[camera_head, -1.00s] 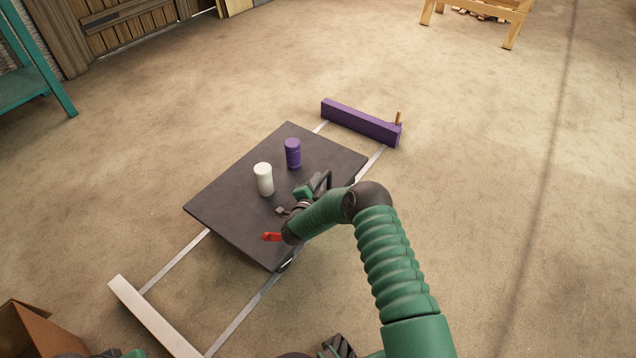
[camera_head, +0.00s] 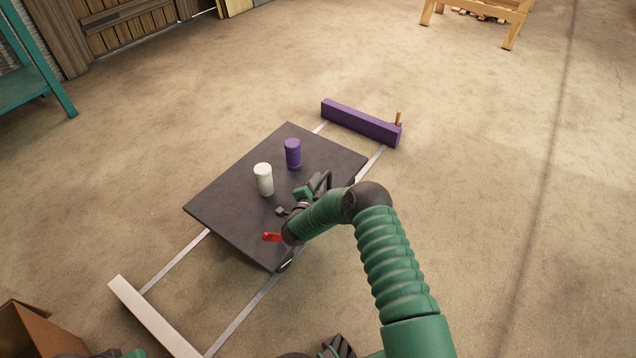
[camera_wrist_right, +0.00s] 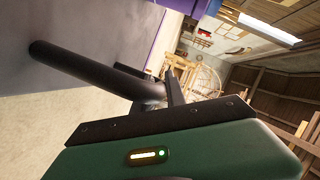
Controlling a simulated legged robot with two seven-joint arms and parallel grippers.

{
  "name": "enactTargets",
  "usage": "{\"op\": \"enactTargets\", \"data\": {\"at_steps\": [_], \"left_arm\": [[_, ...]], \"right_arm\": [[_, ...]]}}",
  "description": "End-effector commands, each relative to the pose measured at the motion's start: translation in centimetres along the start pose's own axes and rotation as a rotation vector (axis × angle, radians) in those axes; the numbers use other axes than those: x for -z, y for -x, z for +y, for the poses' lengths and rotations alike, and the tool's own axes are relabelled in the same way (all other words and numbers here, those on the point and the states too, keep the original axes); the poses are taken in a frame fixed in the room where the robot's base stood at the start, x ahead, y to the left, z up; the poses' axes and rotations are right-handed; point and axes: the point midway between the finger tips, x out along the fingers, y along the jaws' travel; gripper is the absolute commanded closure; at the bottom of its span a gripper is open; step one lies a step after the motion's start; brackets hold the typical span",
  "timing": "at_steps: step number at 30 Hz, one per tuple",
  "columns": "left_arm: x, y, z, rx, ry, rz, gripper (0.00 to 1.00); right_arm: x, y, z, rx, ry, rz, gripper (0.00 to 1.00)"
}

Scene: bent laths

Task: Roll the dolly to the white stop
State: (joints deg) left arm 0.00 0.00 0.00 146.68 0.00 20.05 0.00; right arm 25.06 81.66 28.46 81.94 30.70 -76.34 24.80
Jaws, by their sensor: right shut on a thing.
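The dolly (camera_head: 235,190) is a flat dark platform on two pale rails. A white cylinder (camera_head: 263,180) and a purple cylinder (camera_head: 293,154) stand upright on it. The white stop (camera_head: 155,318) is a long bar across the near left rail ends, apart from the dolly. A purple stop (camera_head: 360,122) crosses the far ends. My right gripper (camera_head: 318,184) is at the dolly's right side, shut on a dark handle; the handle bar (camera_wrist_right: 95,70) shows in the wrist view. My arm hides part of the dolly's right edge. My left gripper is not clearly in view.
A cardboard box (camera_head: 38,335) stands at the lower left, near the white stop. A teal rack (camera_head: 35,85) is at the upper left and a wooden stand (camera_head: 480,12) at the upper right. The rails between dolly and white stop are clear.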

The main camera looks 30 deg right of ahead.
Motion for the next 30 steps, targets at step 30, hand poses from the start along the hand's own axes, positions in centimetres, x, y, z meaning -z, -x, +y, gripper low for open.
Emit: {"op": "enactTargets", "data": {"at_steps": [30], "left_arm": [[0.5,5.8,-1.6,0.009,-0.002,0.000,1.00]], "right_arm": [[-4.2,10.3,0.4,-0.014,0.006,-0.008,1.00]]}}
